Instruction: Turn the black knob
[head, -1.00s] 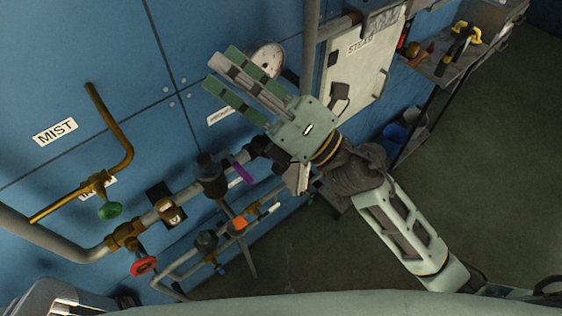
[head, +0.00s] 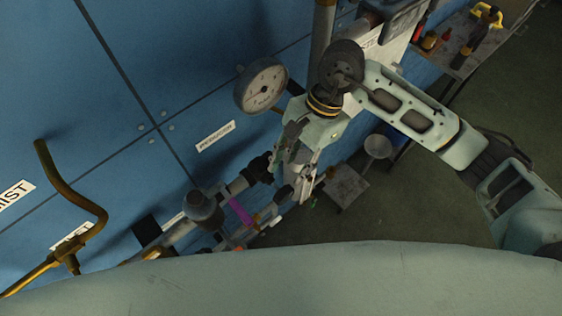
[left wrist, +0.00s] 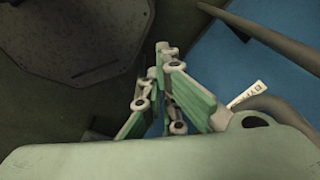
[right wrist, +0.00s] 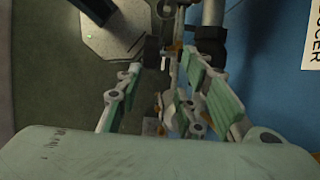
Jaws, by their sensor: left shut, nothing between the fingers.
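A black knob-like part (head: 260,168) sits on the wall piping under the REDUCER label in the head view, just left of my right gripper. My right gripper (head: 299,180) points down and stands apart from the blue wall panel. In the right wrist view its fingers (right wrist: 160,100) are spread apart, with dark pipe fittings (right wrist: 210,42) beyond them. I cannot tell whether a finger touches any fitting. My left gripper (left wrist: 158,95) shows only in the left wrist view, its fingers close together and empty.
A round gauge (head: 262,86) is on the wall above the REDUCER label (head: 215,136). A dark domed fitting (head: 204,208) and a purple handle (head: 240,211) are on the piping. A small stand (head: 345,188) is on the floor at right, and a shelf with tools (head: 462,38) is behind.

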